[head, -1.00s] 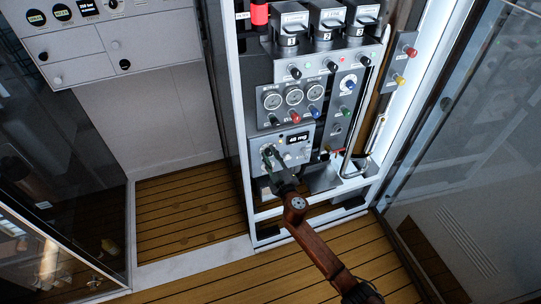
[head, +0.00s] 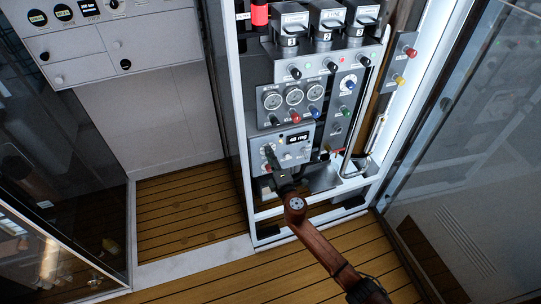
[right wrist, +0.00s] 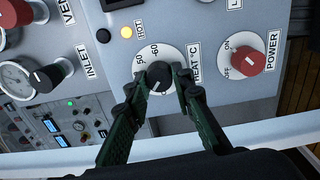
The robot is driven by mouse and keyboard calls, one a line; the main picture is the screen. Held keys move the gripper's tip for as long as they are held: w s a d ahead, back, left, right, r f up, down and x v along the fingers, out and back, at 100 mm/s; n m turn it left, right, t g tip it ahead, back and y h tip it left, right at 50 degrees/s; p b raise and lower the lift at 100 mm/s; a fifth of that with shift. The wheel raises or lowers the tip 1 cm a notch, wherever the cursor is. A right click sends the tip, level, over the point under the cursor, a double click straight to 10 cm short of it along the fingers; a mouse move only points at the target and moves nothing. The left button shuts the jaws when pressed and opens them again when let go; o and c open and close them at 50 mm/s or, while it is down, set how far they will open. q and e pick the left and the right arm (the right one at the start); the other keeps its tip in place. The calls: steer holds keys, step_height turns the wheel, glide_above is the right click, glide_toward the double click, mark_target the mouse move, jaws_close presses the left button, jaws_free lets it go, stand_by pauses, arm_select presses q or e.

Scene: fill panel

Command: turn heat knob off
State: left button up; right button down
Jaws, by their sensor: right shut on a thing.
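The heat knob (right wrist: 158,77) is a black round knob on a white dial labelled "HEAT °C", with 50 and 60 printed above it in the right wrist view. Its white mark points down and slightly left. My right gripper (right wrist: 160,82) is shut on the knob, one dark green finger on each side. In the head view my right gripper (head: 272,160) reaches up to the left part of the lower grey panel (head: 290,157) and hides most of the knob. My left gripper is not in view.
A red power knob (right wrist: 248,60) with ON and OFF marks sits right of the heat dial. A lit yellow lamp (right wrist: 126,32) is above left. Gauges (head: 294,96) and coloured knobs sit above the panel. A bent metal handle (head: 375,135) stands to the right.

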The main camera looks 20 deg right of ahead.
steer(key=shift+f+n+p, duration=0.2)
steer(key=shift+n+p, duration=0.45)
steer(key=shift+n, duration=3.55)
steer(key=c, duration=1.7)
jaws_free()
steer(key=shift+o, duration=0.2)
steer(key=s, duration=1.2)
steer(key=shift+d, duration=0.25)
